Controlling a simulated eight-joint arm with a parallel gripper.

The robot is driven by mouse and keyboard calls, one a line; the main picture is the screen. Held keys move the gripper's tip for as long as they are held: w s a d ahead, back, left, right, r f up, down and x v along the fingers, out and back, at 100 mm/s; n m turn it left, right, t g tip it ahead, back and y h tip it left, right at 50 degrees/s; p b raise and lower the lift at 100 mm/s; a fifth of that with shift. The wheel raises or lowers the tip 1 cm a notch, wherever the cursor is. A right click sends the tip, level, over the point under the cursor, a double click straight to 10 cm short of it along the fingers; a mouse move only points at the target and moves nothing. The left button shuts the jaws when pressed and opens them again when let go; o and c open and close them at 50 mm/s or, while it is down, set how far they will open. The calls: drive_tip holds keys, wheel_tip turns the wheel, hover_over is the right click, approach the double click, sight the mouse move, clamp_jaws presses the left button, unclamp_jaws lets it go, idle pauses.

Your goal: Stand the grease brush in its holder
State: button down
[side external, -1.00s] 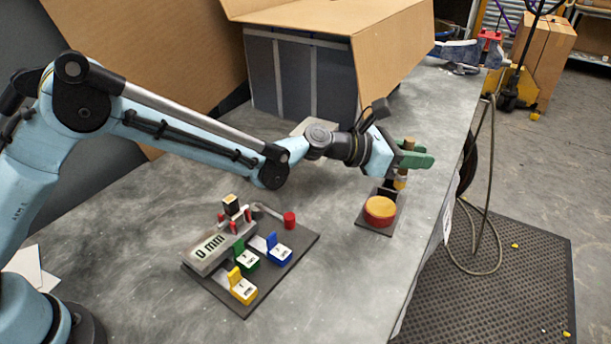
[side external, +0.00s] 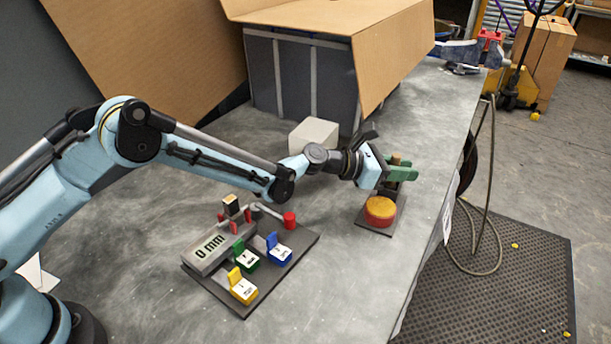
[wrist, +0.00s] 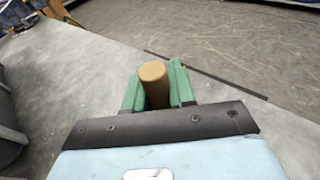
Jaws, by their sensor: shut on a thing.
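The grease brush (side external: 396,159) shows as a tan round handle top between the green fingers of my gripper (side external: 401,172). In the wrist view the brush handle (wrist: 153,84) stands between the two fingers of the gripper (wrist: 156,88), which are shut on it. The lower part of the brush is hidden by the fingers. A dark base plate with a round red and yellow pot (side external: 380,211) lies just below and in front of the gripper. Part of a dark upright stands behind the pot; I cannot tell whether the brush is inside a holder there.
A dark board (side external: 205,284) with a 0 mm display and yellow, green and blue blocks lies left of the pot. A white block (side external: 314,135) and a large open cardboard box (side external: 385,60) stand behind. The table's right edge is close to the gripper.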

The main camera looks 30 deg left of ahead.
drive_tip(key=shift+f, duration=0.1)
drive_tip(key=c, duration=0.9)
unclamp_jaws()
drive_tip(key=shift+c, duration=0.2)
